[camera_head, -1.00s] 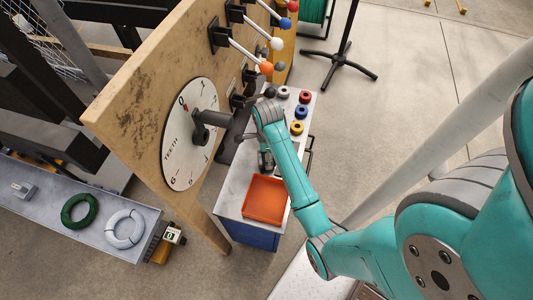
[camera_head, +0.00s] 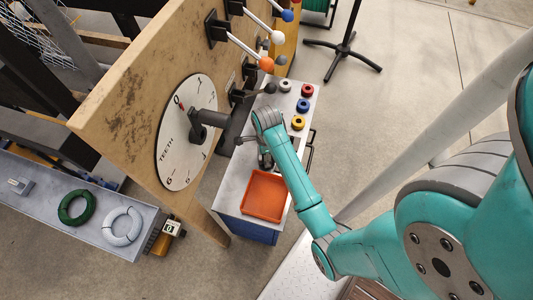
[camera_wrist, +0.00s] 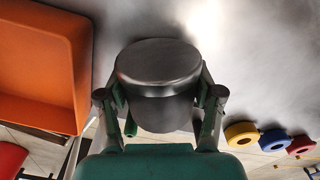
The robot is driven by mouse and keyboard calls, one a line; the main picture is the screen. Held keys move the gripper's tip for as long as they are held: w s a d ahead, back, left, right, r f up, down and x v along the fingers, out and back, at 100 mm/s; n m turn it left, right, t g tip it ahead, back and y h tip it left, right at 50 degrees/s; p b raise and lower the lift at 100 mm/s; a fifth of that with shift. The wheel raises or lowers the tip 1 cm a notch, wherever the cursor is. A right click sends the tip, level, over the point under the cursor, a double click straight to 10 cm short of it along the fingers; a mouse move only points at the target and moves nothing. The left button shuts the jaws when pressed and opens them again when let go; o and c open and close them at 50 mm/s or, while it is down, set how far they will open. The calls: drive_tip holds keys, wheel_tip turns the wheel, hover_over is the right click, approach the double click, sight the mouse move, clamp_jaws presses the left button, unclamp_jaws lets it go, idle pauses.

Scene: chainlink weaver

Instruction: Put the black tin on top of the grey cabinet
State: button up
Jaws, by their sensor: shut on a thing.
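The black tin (camera_wrist: 158,72), a dark round can with a smooth lid, is held between the two fingers of my gripper (camera_wrist: 160,105) in the wrist view. In the head view my gripper (camera_head: 265,157) is over the grey top of a cabinet (camera_head: 234,184) with a blue side, just behind an orange tray. My arm largely hides the tin there. I cannot tell whether the tin touches the grey top.
The orange tray (camera_head: 264,196) sits at the near end of the top. Yellow (camera_head: 298,122), blue (camera_head: 303,105) and red (camera_head: 307,90) rings stand farther back. A wooden panel with a dial (camera_head: 186,130) and levers rises close on the left.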

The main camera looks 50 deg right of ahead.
drive_tip(key=shift+r, duration=0.1)
drive_tip(key=shift+r, duration=0.5)
drive_tip(key=r, duration=0.6)
drive_tip(key=shift+s+a, duration=0.15)
drive_tip(key=shift+a, duration=0.25)
drive_tip(key=s+a, duration=0.2)
drive_tip(key=a, duration=0.3)
drive_tip(key=s+a, duration=0.2)
drive_tip(key=a, duration=0.3)
drive_tip(key=s+a, duration=0.2)
drive_tip(key=a, duration=0.4)
drive_tip(key=shift+a, duration=0.1)
drive_tip(key=shift+f, duration=0.1)
